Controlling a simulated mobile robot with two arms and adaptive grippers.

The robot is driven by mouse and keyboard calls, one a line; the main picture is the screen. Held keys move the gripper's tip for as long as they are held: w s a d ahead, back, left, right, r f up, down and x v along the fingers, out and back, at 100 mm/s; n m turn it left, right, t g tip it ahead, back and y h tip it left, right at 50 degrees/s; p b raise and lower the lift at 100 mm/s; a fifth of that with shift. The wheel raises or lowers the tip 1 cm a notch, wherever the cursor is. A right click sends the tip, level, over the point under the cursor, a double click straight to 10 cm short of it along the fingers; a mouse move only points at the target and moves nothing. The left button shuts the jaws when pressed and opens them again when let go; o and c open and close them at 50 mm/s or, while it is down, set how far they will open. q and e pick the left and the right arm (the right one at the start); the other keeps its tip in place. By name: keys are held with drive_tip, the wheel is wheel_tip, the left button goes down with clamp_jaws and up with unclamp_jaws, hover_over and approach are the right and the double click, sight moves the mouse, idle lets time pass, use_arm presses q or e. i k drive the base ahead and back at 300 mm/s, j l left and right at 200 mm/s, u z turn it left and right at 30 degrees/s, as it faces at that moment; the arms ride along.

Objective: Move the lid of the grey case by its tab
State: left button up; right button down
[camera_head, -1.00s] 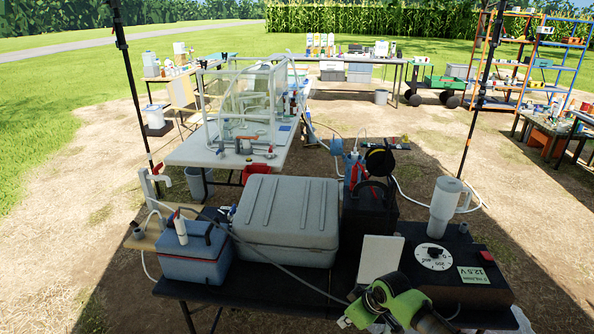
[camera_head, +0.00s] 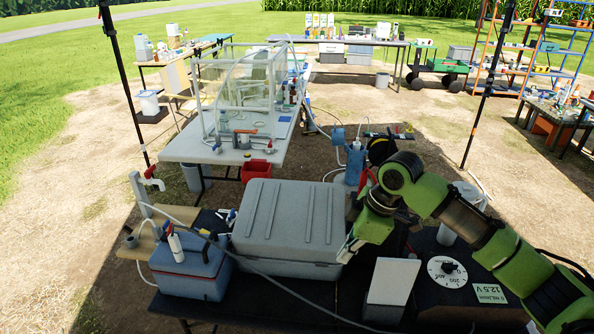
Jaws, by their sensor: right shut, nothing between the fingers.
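The grey case (camera_head: 286,268) stands on the dark table in the middle foreground. Its ribbed grey lid (camera_head: 290,212) is down on it. My right gripper (camera_head: 347,250) is at the right edge of the case, near the lid seam, with its fingers shut and nothing between them. I cannot tell whether it touches the case. The lid's tab cannot be made out; the gripper covers part of that right side. My left gripper is not in view.
A blue-grey cooler box (camera_head: 190,272) stands left of the case. A hose (camera_head: 262,273) runs across the front of the case. A white panel (camera_head: 389,282) and a dark box with a dial (camera_head: 447,270) stand right.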

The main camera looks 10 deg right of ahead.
sight(281, 219)
drive_tip(key=i, duration=1.6)
